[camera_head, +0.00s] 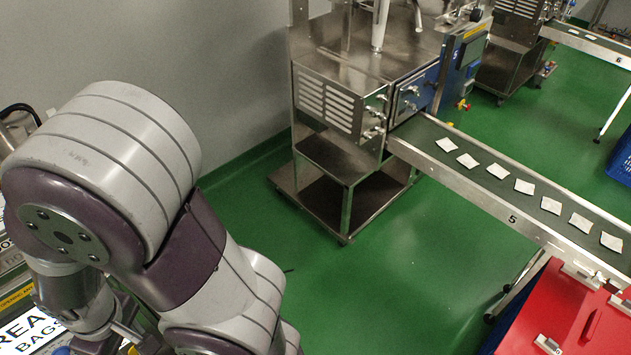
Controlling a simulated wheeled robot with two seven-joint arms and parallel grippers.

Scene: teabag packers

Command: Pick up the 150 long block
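No block that I can make out as the 150 long block shows in the head view. Small pale pieces (581,275) sit on the red surface at the lower right, but I cannot tell whether they are blocks or fittings. My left arm fills the left side and hides much of what lies behind it. A grey wrist-like part of it shows at the lower left, with no fingers that I can make out. My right arm and gripper are out of view.
A steel machine (345,90) stands on the green floor (400,270). Its conveyor (490,200), marked 5, carries several white packets to the right. A red surface (560,310) is at the lower right. A sign reading BAGS (30,332) is partly hidden at the lower left.

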